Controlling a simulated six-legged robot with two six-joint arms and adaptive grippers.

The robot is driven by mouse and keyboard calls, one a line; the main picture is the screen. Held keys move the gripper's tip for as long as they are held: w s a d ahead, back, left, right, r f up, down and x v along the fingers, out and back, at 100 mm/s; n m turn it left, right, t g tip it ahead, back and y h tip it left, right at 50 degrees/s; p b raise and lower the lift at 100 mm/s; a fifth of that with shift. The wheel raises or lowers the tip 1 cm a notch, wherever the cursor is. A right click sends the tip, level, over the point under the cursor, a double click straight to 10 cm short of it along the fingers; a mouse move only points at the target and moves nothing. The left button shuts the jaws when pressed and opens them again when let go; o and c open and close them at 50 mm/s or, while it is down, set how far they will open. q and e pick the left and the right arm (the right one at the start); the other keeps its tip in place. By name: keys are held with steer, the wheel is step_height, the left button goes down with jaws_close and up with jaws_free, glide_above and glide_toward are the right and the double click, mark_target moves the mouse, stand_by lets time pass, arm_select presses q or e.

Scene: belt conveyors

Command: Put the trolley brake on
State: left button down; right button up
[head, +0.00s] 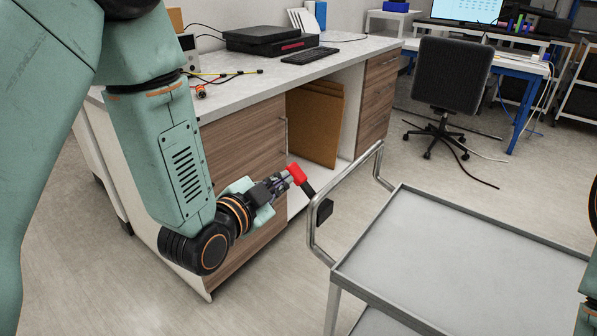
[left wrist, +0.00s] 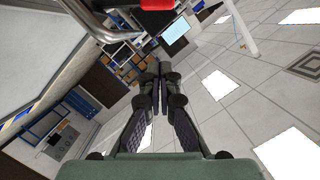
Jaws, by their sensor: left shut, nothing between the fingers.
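The grey metal trolley (head: 460,245) stands at the lower right of the head view, with its tubular push handle (head: 345,190) towards the desk. On the handle is the brake, a black block and lever (head: 325,209) with a red end (head: 297,174). The lever slants up and left. My left gripper (head: 286,180) is shut and empty, its fingertips right beside the red end; I cannot tell whether they touch. In the left wrist view the shut fingers (left wrist: 158,70) point away from the camera, and the red end (left wrist: 157,4) shows at the top edge. My right gripper is out of view.
A desk (head: 250,85) with wooden cabinet fronts stands close behind my left arm. A black office chair (head: 450,75) and a blue-legged table (head: 520,65) are farther back. The floor between trolley and chair is clear apart from cables.

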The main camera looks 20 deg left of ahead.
mark_target(296, 174)
arm_select(q)
steer(key=w+f, duration=0.1)
steer(key=w, duration=0.2)
steer(key=w+f, duration=0.1)
steer(key=w, duration=0.3)
steer(key=w+f, duration=0.2)
steer(key=w, duration=0.1)
steer(key=shift+w+d+f, duration=0.1)
steer(key=shift+w+d, duration=0.1)
steer(key=shift+d, duration=0.05)
steer(key=shift+a+f, duration=0.2)
steer(key=shift+f, duration=0.05)
steer(key=shift+w+d+f, duration=0.1)
steer(key=shift+w+f, duration=0.1)
steer(key=shift+w, duration=0.05)
steer(key=shift+s+a, duration=0.15)
steer(key=shift+a, duration=0.1)
